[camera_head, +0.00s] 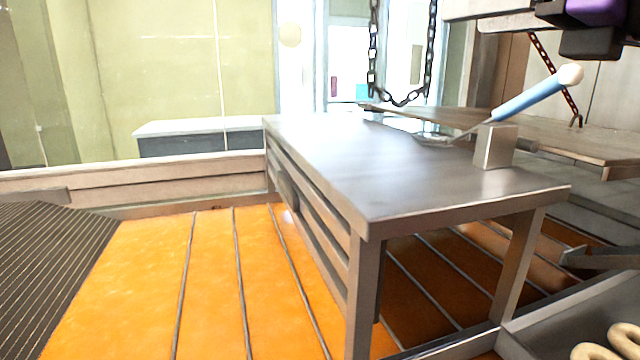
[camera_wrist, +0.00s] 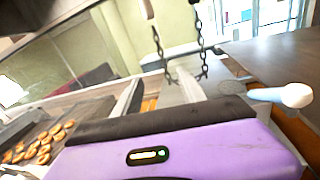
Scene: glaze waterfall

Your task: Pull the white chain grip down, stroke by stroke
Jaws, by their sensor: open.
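The white chain grip (camera_wrist: 148,9) shows at the top edge of the wrist view, partly cut off, on the left strand of a dark hanging chain (camera_wrist: 198,20). The chain's lower loop shows in the head view (camera_head: 400,102), where I cannot make out the grip. My gripper (camera_head: 462,18) is at the upper right of the head view, its grey fingers pointing left from a purple and black body. In the wrist view my gripper (camera_wrist: 155,82) is open, with floor visible between its fingers. The grip appears above the fingertips and apart from them.
A metal table (camera_head: 330,160) stands below the chain. A skimmer with a blue handle (camera_head: 525,98) and white knob leans on a metal block (camera_head: 495,147) there. Ring-shaped doughnuts (camera_wrist: 45,140) lie at the lower left of the wrist view.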

